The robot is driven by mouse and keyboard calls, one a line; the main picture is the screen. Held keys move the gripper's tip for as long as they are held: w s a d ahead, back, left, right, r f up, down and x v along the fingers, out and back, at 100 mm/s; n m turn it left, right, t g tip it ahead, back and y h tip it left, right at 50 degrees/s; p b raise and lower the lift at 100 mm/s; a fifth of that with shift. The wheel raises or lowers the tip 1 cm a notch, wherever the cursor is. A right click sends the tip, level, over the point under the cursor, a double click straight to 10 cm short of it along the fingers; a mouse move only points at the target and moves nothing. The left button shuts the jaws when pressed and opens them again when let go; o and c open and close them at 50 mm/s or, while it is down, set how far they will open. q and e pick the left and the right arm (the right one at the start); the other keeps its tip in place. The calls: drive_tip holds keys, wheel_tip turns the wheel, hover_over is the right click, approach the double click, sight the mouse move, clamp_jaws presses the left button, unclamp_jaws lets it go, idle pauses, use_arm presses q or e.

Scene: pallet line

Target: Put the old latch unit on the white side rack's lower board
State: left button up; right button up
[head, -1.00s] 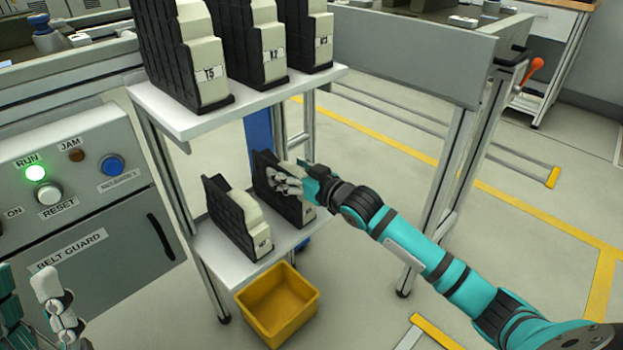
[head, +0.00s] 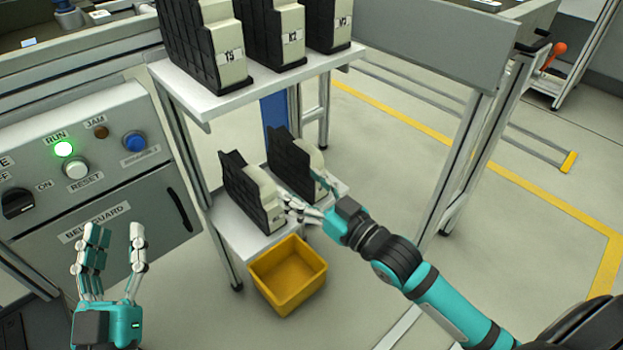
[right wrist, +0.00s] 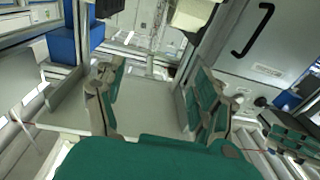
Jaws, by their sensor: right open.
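The white side rack's lower board (head: 232,228) bears two black-and-cream latch units standing side by side, a left one (head: 248,192) and a right one (head: 288,160). I cannot tell by label which is the old one. My right gripper (head: 303,203) is open and empty in front of these units, partly covering the right one. In the right wrist view its fingers (right wrist: 158,95) are spread, with bare lower board (right wrist: 152,108) between them and a cream unit end (right wrist: 192,14) beyond. My left gripper (head: 117,232) is open and empty at lower left, before the grey cabinet.
The rack's upper board (head: 200,98) holds three similar labelled units, the nearest (head: 222,55) at left. A yellow bin (head: 288,275) stands on the floor below the lower board. A grey control cabinet (head: 100,205) stands left of the rack. Floor to the right is open.

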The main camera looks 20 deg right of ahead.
drive_tip(key=s+a+r+m+t+h, duration=0.1)
drive_tip(key=s+a+r+t, duration=0.2)
drive_tip(key=s+r, duration=0.5)
drive_tip(key=shift+s+a+r+m+t+h, duration=0.25)
drive_tip(key=shift+s+r+m+t+h, duration=0.15)
drive_tip(key=shift+r+t, duration=0.45)
